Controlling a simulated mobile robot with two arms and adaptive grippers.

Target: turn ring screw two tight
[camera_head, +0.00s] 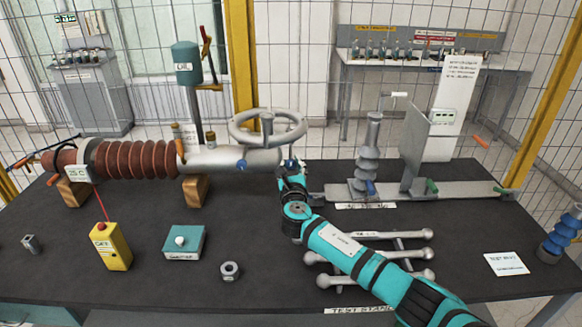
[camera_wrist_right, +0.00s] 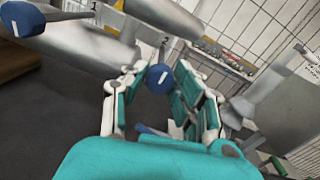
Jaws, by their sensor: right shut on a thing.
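The brown ribbed bushing (camera_head: 140,159) lies across wooden blocks, with a grey metal tube (camera_head: 215,160) at its right end. A large grey ring (camera_head: 268,128) stands over the tube. One blue screw knob (camera_head: 241,165) sits on the tube's front; a blue knob with a white mark also shows at the upper left of the wrist view (camera_wrist_right: 22,19). My right gripper (camera_head: 290,168) is at the tube's right end, shut on a second blue screw knob (camera_wrist_right: 158,79) with a white mark. The fingers partly hide this knob in the head view. My left gripper is not in view.
A yellow box (camera_head: 111,247), a teal button box (camera_head: 184,242) and a nut (camera_head: 230,271) lie in front on the dark table. Several grey rods (camera_head: 400,236) lie under and beside my right arm. A grey stand (camera_head: 368,160) is to the right.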

